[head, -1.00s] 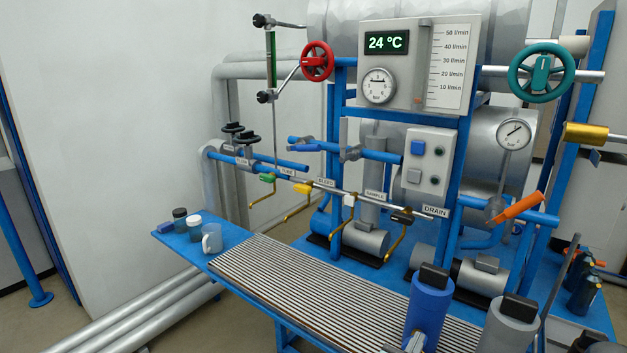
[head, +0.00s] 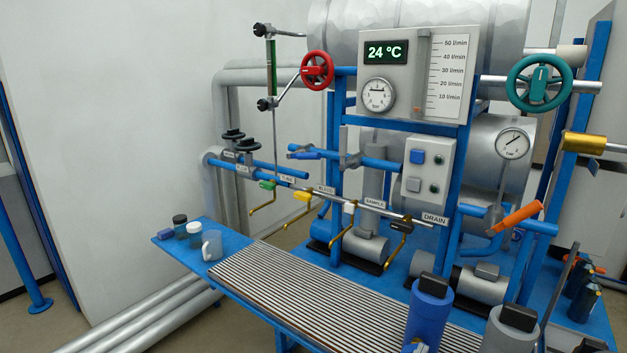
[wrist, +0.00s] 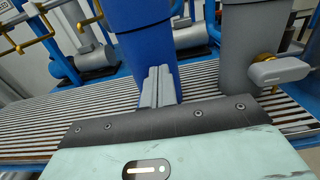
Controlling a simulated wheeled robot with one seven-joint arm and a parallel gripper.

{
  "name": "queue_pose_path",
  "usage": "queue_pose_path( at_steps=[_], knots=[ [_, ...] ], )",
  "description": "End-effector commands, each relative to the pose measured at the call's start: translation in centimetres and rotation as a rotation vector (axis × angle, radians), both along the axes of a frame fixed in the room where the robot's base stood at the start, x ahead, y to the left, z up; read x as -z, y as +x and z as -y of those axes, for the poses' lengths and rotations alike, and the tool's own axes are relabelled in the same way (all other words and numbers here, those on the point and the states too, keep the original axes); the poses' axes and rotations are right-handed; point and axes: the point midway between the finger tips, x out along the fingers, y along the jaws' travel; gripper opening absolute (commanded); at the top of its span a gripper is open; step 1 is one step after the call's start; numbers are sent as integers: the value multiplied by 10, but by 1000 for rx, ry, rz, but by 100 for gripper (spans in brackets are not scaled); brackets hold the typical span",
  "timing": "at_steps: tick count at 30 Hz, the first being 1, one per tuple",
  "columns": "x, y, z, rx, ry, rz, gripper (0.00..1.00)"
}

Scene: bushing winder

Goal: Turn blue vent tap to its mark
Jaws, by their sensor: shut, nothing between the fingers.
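A blue lever handle (head: 305,154) lies along a blue pipe at the middle left of the rig in the head view. It looks like the blue vent tap, but I cannot read a vent label or see a mark beside it. My gripper (wrist: 157,72) shows in the wrist view with its grey fingers together and nothing between them. It is in front of a blue cylinder (wrist: 142,45), well away from the blue lever. In the head view only a small part of it shows at the bottom edge, by the same blue cylinder (head: 428,312).
A grey cylinder (wrist: 248,45) with a grey lever tap (wrist: 280,71) stands right of my gripper. A slatted bench (head: 300,290) runs below several small taps. A mug (head: 212,245) and two jars stand at its left end. An orange handle (head: 517,215) sticks out at right.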

Motion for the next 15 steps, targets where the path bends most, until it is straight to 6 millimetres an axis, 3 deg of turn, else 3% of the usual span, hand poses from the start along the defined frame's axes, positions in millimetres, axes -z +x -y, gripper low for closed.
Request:
queue_pose_path(
  at_steps=[10,15],
  knots=[
    [-8,-3,2,-1,0,0,0],
    [-7,-14,-8,-2,1,0,0]
  ],
)
